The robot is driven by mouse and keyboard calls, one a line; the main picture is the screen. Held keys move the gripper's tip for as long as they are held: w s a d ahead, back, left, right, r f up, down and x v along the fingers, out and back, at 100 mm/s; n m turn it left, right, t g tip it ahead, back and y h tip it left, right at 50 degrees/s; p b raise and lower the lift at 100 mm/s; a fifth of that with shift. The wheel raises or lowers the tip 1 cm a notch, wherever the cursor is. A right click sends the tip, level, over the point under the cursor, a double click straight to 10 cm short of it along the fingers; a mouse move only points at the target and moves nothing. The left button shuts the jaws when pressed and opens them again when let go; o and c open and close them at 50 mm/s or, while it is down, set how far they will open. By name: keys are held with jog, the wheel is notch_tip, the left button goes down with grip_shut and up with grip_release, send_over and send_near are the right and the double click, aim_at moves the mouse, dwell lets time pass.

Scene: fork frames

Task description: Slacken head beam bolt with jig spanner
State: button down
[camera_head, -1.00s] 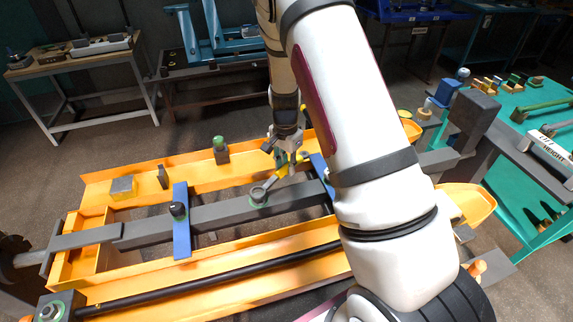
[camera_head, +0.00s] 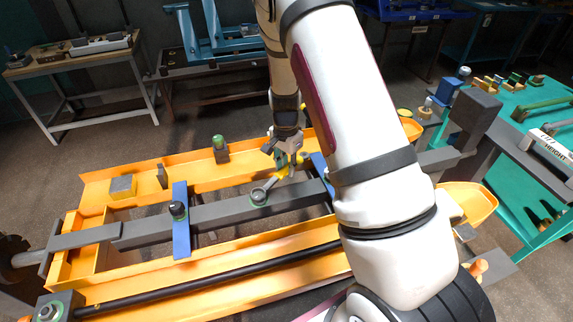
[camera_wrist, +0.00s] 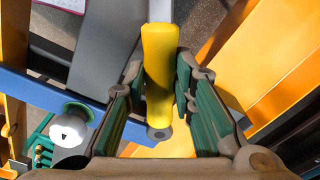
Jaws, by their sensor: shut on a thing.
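The spanner (camera_head: 270,184) has a grey shaft and a yellow handle. My gripper (camera_head: 287,160) is shut on that handle, and the yellow handle (camera_wrist: 160,75) lies between its green-padded fingers in the wrist view. A similar dark bolt (camera_head: 177,209) stands on the blue crosspiece (camera_head: 181,240) to the left. My arm hides the beam's right part.
The beam lies along an orange frame (camera_head: 110,290). A teal table (camera_head: 520,200) with parts is at the right. A wooden workbench (camera_head: 75,66) stands far left.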

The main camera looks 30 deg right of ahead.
jog(key=shift+f, duration=0.65)
jog(key=c, duration=2.3)
grip_release()
grip_shut()
jog(key=shift+w+a+n+b, duration=0.5)
jog(key=shift+w+n+b, duration=0.05)
jog(key=shift+w+n, duration=0.35)
jog(key=shift+w+a+n+b, duration=0.45)
jog(key=shift+w+n+b, duration=0.1)
jog(key=shift+w+n, duration=0.3)
jog(key=shift+s+d+m+p, duration=0.3)
jog(key=shift+s+d+m, duration=0.15)
jog(key=shift+s+m, duration=0.4)
